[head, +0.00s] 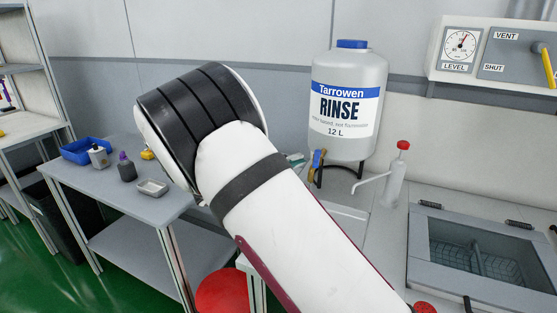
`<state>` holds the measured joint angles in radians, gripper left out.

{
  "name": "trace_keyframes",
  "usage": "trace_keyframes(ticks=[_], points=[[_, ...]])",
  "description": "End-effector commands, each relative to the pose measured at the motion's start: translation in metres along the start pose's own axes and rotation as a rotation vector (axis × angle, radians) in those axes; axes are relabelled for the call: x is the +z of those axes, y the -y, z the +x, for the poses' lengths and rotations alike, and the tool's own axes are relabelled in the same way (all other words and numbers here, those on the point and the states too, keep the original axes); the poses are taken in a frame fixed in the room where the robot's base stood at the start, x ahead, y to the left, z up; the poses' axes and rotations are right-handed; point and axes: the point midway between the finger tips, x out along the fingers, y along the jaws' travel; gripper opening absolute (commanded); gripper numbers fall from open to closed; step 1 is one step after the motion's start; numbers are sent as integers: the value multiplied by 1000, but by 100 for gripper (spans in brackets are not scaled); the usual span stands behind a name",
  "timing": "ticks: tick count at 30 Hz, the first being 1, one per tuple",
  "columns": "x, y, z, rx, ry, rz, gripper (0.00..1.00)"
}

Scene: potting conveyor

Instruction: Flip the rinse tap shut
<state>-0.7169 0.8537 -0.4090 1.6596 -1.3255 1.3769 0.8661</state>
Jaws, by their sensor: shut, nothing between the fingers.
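The rinse tap (318,158) is at the lower front of a translucent rinse container (347,80) in the head view. It has a small blue lever and a brass-coloured body. The lever looks roughly upright, but it is too small to tell how far it is turned. The container has a blue cap, a "Tarrowen RINSE 12 L" label and a dark stand. My white and black arm crosses the middle of the view, just left of and below the tap. My gripper does not show.
A pump bottle with a red top (396,176) stands right of the container, its spout pointing left. A lidded basin (420,262) is at the right. A grey side table (90,184) at the left holds a blue tray (80,158), small bottles and a metal dish (152,188). A red stool (222,292) stands below.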

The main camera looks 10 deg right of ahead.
Motion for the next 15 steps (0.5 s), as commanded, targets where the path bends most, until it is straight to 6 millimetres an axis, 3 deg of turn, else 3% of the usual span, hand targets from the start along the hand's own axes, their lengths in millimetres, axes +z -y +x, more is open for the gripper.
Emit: trace_keyframes(ticks=[15], points=[[8,1,8,0,0,0,0]])
